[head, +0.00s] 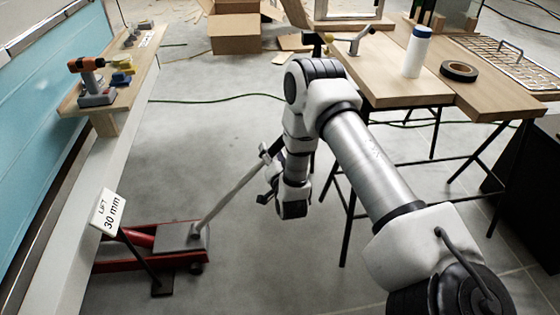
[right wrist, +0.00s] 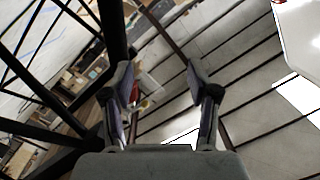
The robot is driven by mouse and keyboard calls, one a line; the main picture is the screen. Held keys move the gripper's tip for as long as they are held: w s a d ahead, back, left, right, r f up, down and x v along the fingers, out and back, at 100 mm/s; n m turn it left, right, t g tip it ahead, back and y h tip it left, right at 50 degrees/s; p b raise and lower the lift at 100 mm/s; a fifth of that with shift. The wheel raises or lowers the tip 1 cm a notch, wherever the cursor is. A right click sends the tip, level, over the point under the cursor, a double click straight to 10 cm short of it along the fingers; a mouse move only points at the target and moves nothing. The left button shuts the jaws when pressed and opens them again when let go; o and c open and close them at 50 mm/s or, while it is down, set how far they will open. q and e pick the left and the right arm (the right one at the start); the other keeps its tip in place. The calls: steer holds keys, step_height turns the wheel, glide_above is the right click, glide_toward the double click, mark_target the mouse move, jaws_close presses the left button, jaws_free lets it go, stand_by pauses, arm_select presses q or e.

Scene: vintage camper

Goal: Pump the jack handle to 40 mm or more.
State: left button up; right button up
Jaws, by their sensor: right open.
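A red floor jack (head: 135,241) sits low on the floor, partly under the pale camper side. Its grey handle (head: 232,190) slants up and to the right, with a dark upper end beside my right arm. A white sign (head: 107,212) on a stand reads "LIFT 30 mm". My right gripper (head: 268,187) is close to the upper part of the handle and looks apart from it. In the right wrist view its two fingers (right wrist: 160,82) are spread, with nothing visibly held between them. I cannot surely make out the handle in that view. My left gripper is not in view.
A wooden workbench (head: 390,75) with black legs, a white bottle (head: 417,52) and a roll of black tape (head: 459,71) stands right of my arm. A wooden shelf (head: 136,71) with an orange drill (head: 88,72) runs along the left. The middle floor is clear.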

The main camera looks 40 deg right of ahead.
steer(key=m+h+b, duration=0.2)
steer(key=b, duration=0.2)
glide_toward(280, 144)
steer(key=w+d+f, duration=0.1)
steer(key=w+d, duration=0.1)
steer(key=w, duration=0.1)
steer(key=b+x, duration=0.1)
steer(key=x, duration=0.6)
steer(key=shift+w+d+b, duration=0.3)
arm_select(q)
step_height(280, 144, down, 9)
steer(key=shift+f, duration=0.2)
arm_select(e)
steer(key=shift+a+r+n, duration=0.1)
steer(key=shift+n, duration=0.2)
jaws_close()
